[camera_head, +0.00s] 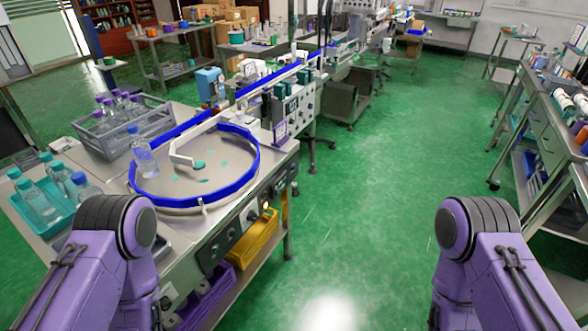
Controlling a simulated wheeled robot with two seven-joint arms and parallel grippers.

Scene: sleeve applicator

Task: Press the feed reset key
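No key that I can read as the feed reset key shows clearly. The sleeve applicator line has a machine with a panel of small knobs and buttons (306,103) beyond the turntable. The front side of the near steel table carries a dark control panel (214,254) with small controls too small to read. A round turntable with a blue rim (250,170) sits on this table. Only purple links of my two arms show at the lower left and lower right; both grippers are out of view.
A grey crate of bottles (88,140) and a teal tray (32,222) stand on the table's left. A lone bottle (143,158) stands at the turntable's left. A yellow bin (254,240) sits beneath. The green floor (370,200) is clear between table and right shelving (548,150).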

